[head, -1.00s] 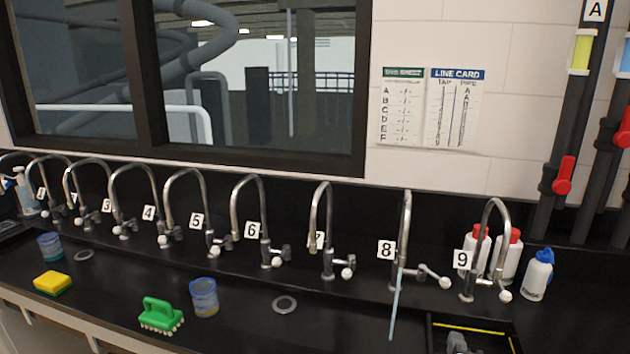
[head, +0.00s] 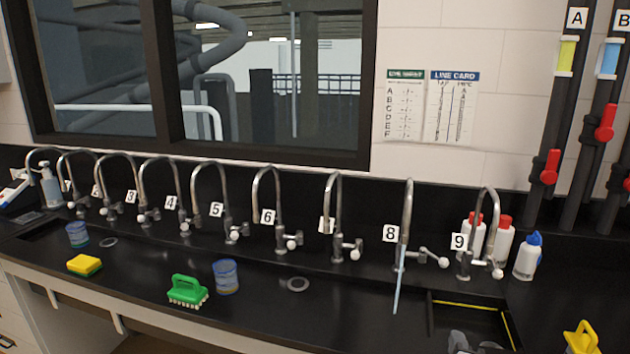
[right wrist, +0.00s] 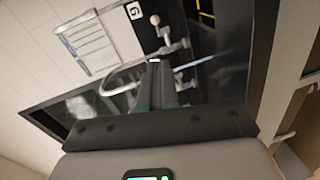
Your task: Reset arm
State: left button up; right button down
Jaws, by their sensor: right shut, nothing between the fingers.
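My right gripper (head: 460,343) shows only in part at the bottom edge of the head view, in front of the black sink basin at the right. In the right wrist view its two dark fingers (right wrist: 160,82) are together with nothing between them. My left gripper is not in view. A row of curved metal taps with white number cards stands along the back of the black counter. A pale blue stream hangs below tap 8 (head: 406,215). Tap 9 (head: 487,225) stands to its right. A tap also shows tilted in the right wrist view (right wrist: 122,76).
White bottles (head: 526,257) with red or blue caps stand behind and beside tap 9. A green brush (head: 186,291), a blue cup (head: 226,277) and a yellow sponge (head: 84,265) are on the counter. A yellow object (head: 581,338) is at bottom right. Pipes with red valves (head: 550,167) rise at right.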

jog(key=s+a+f+m+g+y, duration=0.1)
jog(key=s+a+f+g+y, duration=0.2)
jog(key=f, duration=0.6)
jog(key=s+a+f+g, duration=0.2)
jog(key=s+a+f, duration=0.15)
jog(key=f, duration=0.45)
jog(key=s+a+f+m+g+y, duration=0.1)
jog(key=s+a+f+g+y, duration=0.1)
jog(key=s+f, duration=0.5)
jog(key=s+a+f+m+g+y, duration=0.2)
jog(key=s+a+f+m+g, duration=0.1)
jog(key=s+m, duration=0.3)
jog(key=s+a+f+m+g+y, duration=0.1)
jog(key=s+a+f+m+g, duration=0.3)
jog(key=s+m, duration=0.3)
jog(key=shift+s+f+g+y, duration=0.4)
jog(key=shift+s+g, duration=0.2)
jog(key=shift+s, duration=0.4)
